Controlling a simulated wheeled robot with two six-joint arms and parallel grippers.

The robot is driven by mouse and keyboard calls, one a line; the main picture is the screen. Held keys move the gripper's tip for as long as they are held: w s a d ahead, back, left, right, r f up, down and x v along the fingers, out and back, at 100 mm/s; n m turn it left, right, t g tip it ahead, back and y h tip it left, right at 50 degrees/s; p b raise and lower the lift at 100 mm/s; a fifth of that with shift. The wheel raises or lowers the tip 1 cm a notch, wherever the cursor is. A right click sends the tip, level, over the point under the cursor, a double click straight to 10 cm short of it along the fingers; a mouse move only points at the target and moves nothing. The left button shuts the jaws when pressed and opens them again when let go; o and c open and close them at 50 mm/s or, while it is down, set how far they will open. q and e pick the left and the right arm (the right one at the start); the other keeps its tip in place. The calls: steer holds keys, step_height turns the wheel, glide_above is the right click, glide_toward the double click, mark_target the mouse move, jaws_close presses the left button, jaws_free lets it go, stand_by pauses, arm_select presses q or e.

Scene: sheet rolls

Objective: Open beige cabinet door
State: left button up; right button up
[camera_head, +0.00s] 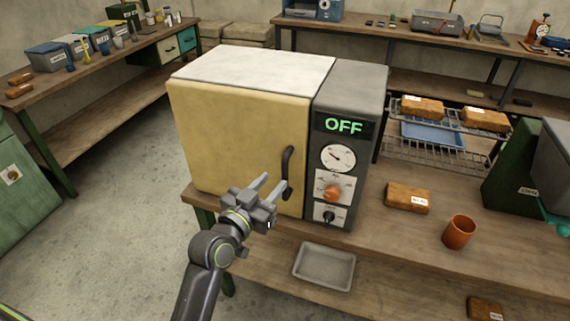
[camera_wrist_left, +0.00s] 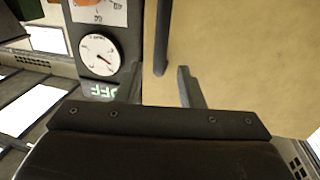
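The beige cabinet door (camera_head: 235,140) is the front of a box-shaped oven on the bench, and it looks closed. Its dark vertical handle (camera_head: 287,172) is at the door's right edge. My left gripper (camera_head: 274,182) is open in front of the handle's lower part, with its fingers pointing at the door. In the left wrist view the door (camera_wrist_left: 235,60) fills the right side. The handle (camera_wrist_left: 161,40) there lines up with the gap between the open fingers (camera_wrist_left: 160,85). I cannot tell whether either finger touches it. My right gripper is not in view.
A grey control panel (camera_head: 351,100) reading OFF, with a dial and knobs, is right of the door. A wire rack (camera_head: 440,145), brown blocks (camera_head: 408,197) and an orange cup (camera_head: 459,232) are farther right. A grey tray (camera_head: 324,268) sits on the lower shelf. The floor at left is clear.

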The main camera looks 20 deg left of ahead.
mark_target(283, 171)
arm_select(q)
steer(key=p+x, duration=0.1)
steer(key=x, duration=0.5)
steer(key=shift+w+d, duration=0.15)
steer(key=shift+w, duration=0.2)
jaws_close()
